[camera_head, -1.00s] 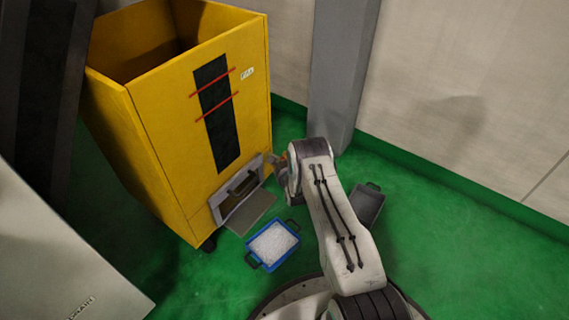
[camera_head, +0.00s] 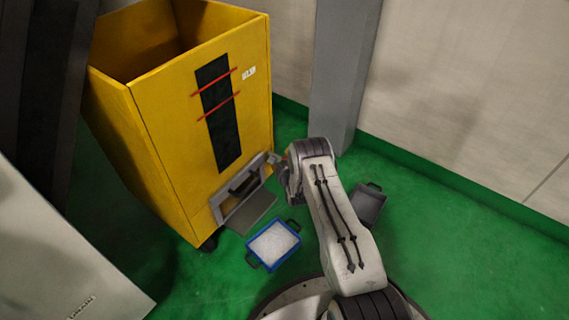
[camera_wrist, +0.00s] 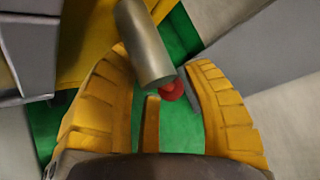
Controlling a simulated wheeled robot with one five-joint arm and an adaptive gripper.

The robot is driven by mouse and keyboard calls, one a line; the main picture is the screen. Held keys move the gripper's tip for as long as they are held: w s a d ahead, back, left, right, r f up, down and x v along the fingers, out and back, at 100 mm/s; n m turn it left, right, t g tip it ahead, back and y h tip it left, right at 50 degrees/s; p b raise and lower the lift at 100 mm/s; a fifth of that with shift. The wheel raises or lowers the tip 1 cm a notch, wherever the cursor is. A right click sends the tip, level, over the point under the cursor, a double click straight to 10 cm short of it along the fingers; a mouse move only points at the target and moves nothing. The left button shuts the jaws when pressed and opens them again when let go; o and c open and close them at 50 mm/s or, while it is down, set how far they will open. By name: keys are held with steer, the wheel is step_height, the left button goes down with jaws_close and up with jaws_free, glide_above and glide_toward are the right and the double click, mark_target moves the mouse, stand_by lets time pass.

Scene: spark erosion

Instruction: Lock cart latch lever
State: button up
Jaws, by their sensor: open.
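The yellow cart (camera_head: 150,135) stands at the left, open at the top. Low on its front is a grey frame with a hatch opening (camera_head: 238,190) and a flap (camera_head: 250,211) folded out. My gripper (camera_head: 276,160) is beside the right edge of that frame, partly hidden by my own wrist. In the wrist view my gripper (camera_wrist: 160,68) shows two yellow ribbed fingers spread apart. A grey cylindrical bar (camera_wrist: 145,45) reaches between them, with a red round part (camera_wrist: 172,90) near its end. It may be the latch lever; I cannot tell whether the fingers touch it.
A blue bin (camera_head: 256,257) with white contents stands on the green floor in front of the flap. A grey bin (camera_head: 369,203) is right of my arm. A grey post (camera_head: 340,75) and pale wall stand behind. Free floor lies at the right.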

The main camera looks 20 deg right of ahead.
steer(key=v, duration=1.2)
stand_by(0.5)
